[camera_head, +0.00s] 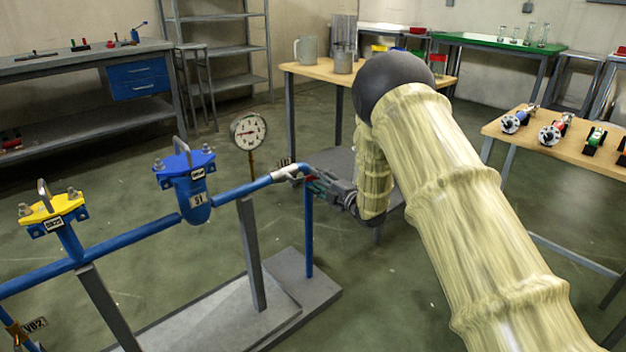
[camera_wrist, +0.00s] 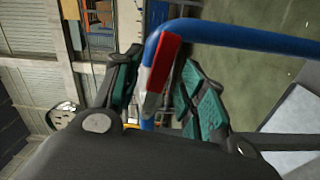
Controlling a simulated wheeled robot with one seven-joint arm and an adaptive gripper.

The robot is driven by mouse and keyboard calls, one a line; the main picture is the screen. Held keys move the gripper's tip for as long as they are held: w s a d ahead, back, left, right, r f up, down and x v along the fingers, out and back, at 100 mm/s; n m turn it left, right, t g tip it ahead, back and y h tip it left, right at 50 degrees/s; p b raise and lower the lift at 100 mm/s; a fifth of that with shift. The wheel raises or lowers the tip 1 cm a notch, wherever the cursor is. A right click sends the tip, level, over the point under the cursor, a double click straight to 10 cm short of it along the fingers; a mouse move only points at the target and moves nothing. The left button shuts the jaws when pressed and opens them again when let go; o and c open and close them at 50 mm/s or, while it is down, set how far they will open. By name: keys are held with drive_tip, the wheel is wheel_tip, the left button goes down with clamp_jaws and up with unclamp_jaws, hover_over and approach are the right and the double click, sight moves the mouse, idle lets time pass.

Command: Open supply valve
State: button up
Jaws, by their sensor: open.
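A valve with a red and pale grey handle (camera_wrist: 163,62) sits on the blue pipe near its bend; no label naming it as the supply valve is readable. In the head view, its pale grey body (camera_head: 288,172) shows at the right end of the pipe. In the wrist view, my gripper (camera_wrist: 160,78) is open, with one green-padded finger on each side of the handle. The right finger is very close to the handle; I cannot tell whether it touches.
The blue pipe (camera_head: 245,189) runs left past a blue-topped fitting (camera_head: 184,162) and a yellow-topped fitting (camera_head: 52,208). A round gauge (camera_head: 248,131) stands behind the pipe. Grey posts rise from a base plate (camera_head: 225,310). A wooden table (camera_head: 305,70) stands behind my arm.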

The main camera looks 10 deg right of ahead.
drive_tip(key=v, duration=0.9)
drive_tip(key=shift+f, duration=0.2)
drive_tip(key=s+d+f+m+g+h, duration=0.2)
drive_tip(key=s+f+m+h, duration=0.3)
drive_tip(key=s+f, duration=0.55)
drive_tip(key=s+d+f+m+g+h, duration=0.1)
drive_tip(key=s+f+m+g+h, duration=0.1)
drive_tip(key=s+f+m, duration=0.9)
drive_tip(key=s+f+m+g+h, duration=0.15)
drive_tip(key=s+f+g, duration=0.35)
drive_tip(key=s+f, duration=0.85)
drive_tip(key=s+m+g+h, duration=0.1)
drive_tip(key=s+m+g, duration=0.45)
drive_tip(key=s, duration=1.95)
wheel_tip(320, 180, up, 31)
drive_tip(key=p, duration=3.1)
drive_tip(key=shift+w+p, duration=0.3)
drive_tip(key=shift+p, duration=0.05)
drive_tip(key=shift+a+g, duration=0.1)
drive_tip(key=shift+g, duration=0.15)
drive_tip(key=shift+c, duration=0.6)
